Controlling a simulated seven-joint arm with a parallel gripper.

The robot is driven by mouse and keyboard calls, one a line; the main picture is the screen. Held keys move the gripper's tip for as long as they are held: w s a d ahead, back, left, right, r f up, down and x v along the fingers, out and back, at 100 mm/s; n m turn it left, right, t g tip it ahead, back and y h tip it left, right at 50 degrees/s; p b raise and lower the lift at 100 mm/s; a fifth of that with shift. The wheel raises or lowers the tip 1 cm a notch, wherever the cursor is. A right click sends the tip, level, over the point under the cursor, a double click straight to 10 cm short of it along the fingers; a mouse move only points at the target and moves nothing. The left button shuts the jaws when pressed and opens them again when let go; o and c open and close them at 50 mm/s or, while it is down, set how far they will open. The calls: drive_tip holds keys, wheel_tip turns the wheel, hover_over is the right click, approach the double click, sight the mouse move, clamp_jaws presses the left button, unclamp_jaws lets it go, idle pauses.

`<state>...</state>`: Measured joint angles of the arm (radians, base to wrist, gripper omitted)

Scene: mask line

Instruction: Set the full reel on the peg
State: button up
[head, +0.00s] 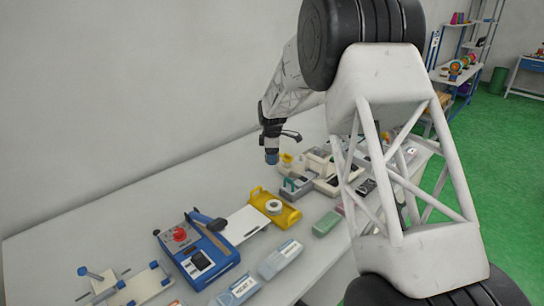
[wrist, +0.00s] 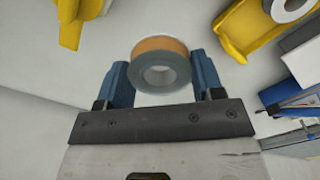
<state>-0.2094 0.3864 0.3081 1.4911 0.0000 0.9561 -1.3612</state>
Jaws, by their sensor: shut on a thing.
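My gripper (wrist: 160,68) is shut on a reel (wrist: 158,46) with an orange band and a grey face with a round hole. The reel sits between its two blue fingers. In the head view my gripper (head: 271,157) is above the far part of the table, and the held reel cannot be made out there. A yellow holder (head: 257,193) with a white ring-shaped reel (head: 273,206) lies nearer; in the wrist view this holder (wrist: 232,38) and white reel (wrist: 284,9) are at upper right. I cannot clearly make out a peg.
Another yellow part (wrist: 69,28) shows at upper left in the wrist view. On the table (head: 120,215) stand a blue-and-white device with a red knob (head: 180,234), pale boxes (head: 280,260) and a green box (head: 327,223). Grey-white equipment (head: 318,165) stands close to my gripper. A wall runs behind.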

drive_tip(key=s+d+r+m, duration=0.1)
drive_tip(key=d+r+m, duration=0.4)
drive_tip(key=d+m, duration=0.3)
drive_tip(key=s+d+r+m, duration=0.1)
drive_tip(key=d+r+m, duration=0.4)
drive_tip(key=d+m, duration=0.3)
drive_tip(key=shift+w+a+f+n, duration=0.55)
drive_tip(key=shift+w+f+n, duration=1)
drive_tip(key=shift+w+n, duration=0.9)
drive_tip(key=shift+w+a+f+n, duration=0.55)
drive_tip(key=shift+w+f+n, duration=1.25)
drive_tip(key=shift+n, duration=1.1)
drive_tip(key=shift+w+a+f+n, duration=0.55)
drive_tip(key=shift+w+f+n, duration=0.75)
drive_tip(key=shift+w+n, duration=1.25)
drive_tip(key=shift+s, duration=0.1)
drive_tip(key=shift+f, duration=0.25)
